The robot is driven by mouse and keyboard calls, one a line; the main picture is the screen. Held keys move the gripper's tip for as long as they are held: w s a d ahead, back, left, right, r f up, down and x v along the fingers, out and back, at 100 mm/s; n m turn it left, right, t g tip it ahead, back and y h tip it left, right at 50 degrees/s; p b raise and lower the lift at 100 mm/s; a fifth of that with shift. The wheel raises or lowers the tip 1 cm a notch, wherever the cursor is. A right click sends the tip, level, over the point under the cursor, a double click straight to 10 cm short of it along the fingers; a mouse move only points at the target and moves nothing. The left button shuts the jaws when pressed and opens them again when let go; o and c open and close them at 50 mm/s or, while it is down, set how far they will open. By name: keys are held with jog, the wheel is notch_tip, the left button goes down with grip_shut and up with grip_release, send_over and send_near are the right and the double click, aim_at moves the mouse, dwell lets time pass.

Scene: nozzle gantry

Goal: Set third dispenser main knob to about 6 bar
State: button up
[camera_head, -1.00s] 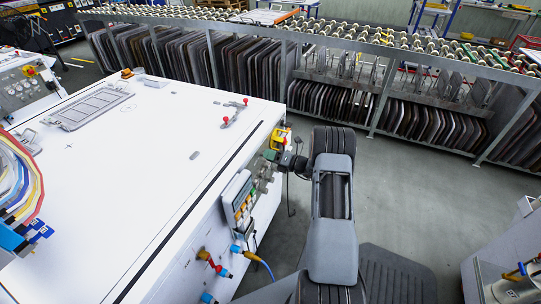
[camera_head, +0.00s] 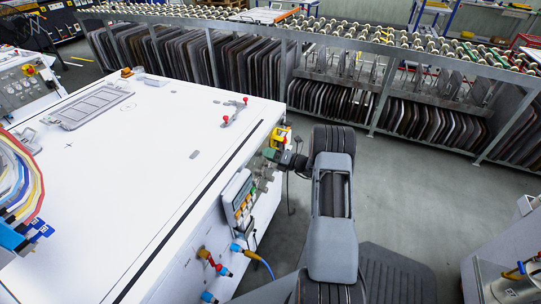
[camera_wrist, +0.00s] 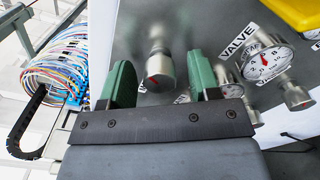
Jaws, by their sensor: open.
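In the wrist view, a silver cylindrical knob (camera_wrist: 160,66) with a red mark sticks out of the grey panel (camera_wrist: 190,25). My gripper (camera_wrist: 162,76) has its two green fingers apart, one on each side of this knob in the picture; I cannot tell whether they touch it. To the right are a round white pressure gauge (camera_wrist: 268,63) with a red needle and another metal knob (camera_wrist: 296,95). A further gauge and knob (camera_wrist: 232,91) are partly hidden behind the right finger. Which dispenser each knob belongs to cannot be told. In the head view, my gripper (camera_head: 272,156) is at the white machine's right side, small and unclear.
The white machine (camera_head: 130,190) fills the left of the head view. A control box (camera_head: 240,200) and hose fittings (camera_head: 207,256) stick out of its side. A yellow part (camera_wrist: 298,12) overhangs at the top right. Grey floor (camera_head: 400,200) is clear right of my arm.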

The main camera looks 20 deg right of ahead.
jog(key=v, duration=1.4)
jog(key=shift+b, duration=0.35)
jog(key=shift+w, duration=0.1)
